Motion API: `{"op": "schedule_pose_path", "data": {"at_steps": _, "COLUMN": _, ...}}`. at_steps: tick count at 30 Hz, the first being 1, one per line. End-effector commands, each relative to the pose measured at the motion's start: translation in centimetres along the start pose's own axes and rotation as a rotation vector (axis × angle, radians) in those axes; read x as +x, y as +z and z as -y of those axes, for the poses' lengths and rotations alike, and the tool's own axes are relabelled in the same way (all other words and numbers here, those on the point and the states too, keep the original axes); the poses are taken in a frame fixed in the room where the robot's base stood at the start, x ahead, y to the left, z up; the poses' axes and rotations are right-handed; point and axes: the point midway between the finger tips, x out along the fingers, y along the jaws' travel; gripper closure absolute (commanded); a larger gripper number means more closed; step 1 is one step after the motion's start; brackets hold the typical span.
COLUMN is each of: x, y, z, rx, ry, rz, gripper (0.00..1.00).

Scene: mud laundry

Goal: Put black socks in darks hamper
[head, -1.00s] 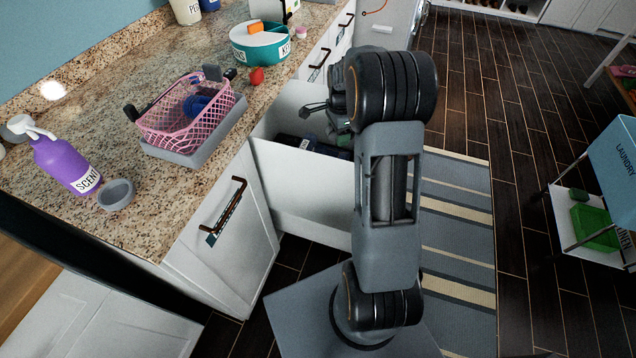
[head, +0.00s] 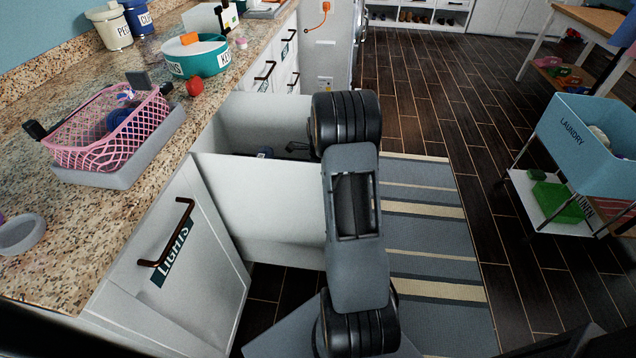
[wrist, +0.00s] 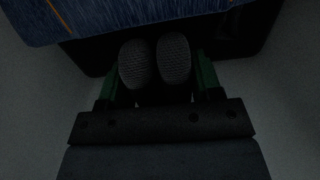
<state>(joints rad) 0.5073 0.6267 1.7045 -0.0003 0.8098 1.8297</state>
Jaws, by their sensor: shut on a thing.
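Blue denim with orange stitching (wrist: 130,14) lies just beyond, over something dark. In the head view my gripper (head: 298,148) is mostly hidden behind my arm, low inside an open white pull-out hamper (head: 262,200).
A closed cabinet front labelled LIGHTS (head: 190,260) is nearer, at left. The granite counter (head: 100,215) holds a pink basket (head: 100,140) and a teal round container (head: 195,58). A blue laundry cart (head: 585,140) stands right. A striped rug (head: 420,230) lies on the floor.

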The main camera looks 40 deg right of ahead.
Motion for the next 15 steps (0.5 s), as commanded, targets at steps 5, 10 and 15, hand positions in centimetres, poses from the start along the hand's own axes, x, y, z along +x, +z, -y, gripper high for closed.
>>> {"op": "schedule_pose_path", "data": {"at_steps": 5, "x": 1.8, "y": 0.0, "z": -0.1, "rx": -0.001, "ry": 0.003, "rz": -0.001, "gripper": 0.65}}
{"op": "schedule_pose_path", "data": {"at_steps": 10, "x": 3.6, "y": 0.0, "z": -0.1, "rx": -0.002, "ry": 0.001, "rz": 0.0, "gripper": 0.65}}
{"op": "schedule_pose_path", "data": {"at_steps": 15, "x": 3.6, "y": 0.0, "z": 0.0, "rx": -0.002, "ry": 0.0, "rz": 0.0, "gripper": 0.65}}
